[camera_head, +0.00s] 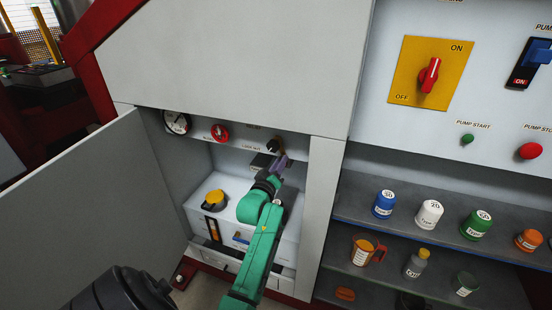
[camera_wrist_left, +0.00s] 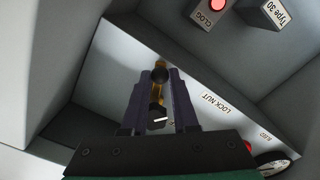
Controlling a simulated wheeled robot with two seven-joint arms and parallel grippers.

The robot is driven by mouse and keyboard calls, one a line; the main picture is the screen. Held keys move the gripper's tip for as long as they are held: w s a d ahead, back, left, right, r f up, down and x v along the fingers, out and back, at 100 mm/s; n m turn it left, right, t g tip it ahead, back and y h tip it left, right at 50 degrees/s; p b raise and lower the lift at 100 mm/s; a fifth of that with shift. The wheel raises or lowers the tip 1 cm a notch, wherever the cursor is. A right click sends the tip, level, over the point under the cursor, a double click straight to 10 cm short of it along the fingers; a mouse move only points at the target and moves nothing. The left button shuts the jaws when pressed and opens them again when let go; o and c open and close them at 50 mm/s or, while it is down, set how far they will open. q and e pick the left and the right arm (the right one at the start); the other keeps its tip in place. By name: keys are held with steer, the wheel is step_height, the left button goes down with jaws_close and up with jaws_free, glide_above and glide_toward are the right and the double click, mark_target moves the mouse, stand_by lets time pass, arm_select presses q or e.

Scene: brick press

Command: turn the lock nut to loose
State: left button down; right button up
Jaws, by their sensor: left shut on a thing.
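The lock nut (camera_head: 273,145) is a small dark knob on the back panel inside the open cabinet, beside a "LOCK NUT" label. In the left wrist view the lock nut (camera_wrist_left: 157,117) is a black piece with a white mark, near a brass-coloured stem. My left gripper (camera_head: 278,160) reaches into the cabinet on the green arm and is shut on the lock nut. In the left wrist view its two purple-grey fingers (camera_wrist_left: 160,78) stand on either side of the nut and stem. Loose or tight markings cannot be read. My right gripper is not in view.
A gauge (camera_head: 176,122) and a red knob (camera_head: 219,133) are left of the nut. A white tank with a yellow cap (camera_head: 209,198) stands below. The open cabinet door (camera_head: 95,210) bounds the left, a grey post (camera_head: 318,215) the right. Shelves (camera_head: 350,205) hold several containers.

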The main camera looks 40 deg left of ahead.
arm_select(q)
steer(key=n+p, duration=0.1)
steer(key=d+r+n+p, duration=0.1)
steer(key=n, duration=0.1)
steer(key=shift+w+d+r+p, duration=0.1)
steer(key=shift+w+d+p, duration=0.1)
steer(key=shift+p, duration=0.15)
steer(key=shift+w+d+r+n+p, duration=0.15)
steer(key=shift+n+p, duration=0.15)
steer(key=shift+n, duration=0.2)
steer(key=shift+s+d+r+n+p, duration=0.1)
steer(key=shift+n+p, duration=0.2)
steer(key=shift+n, duration=0.2)
steer(key=shift+w, duration=0.1)
steer(key=c, duration=0.7)
jaws_free()
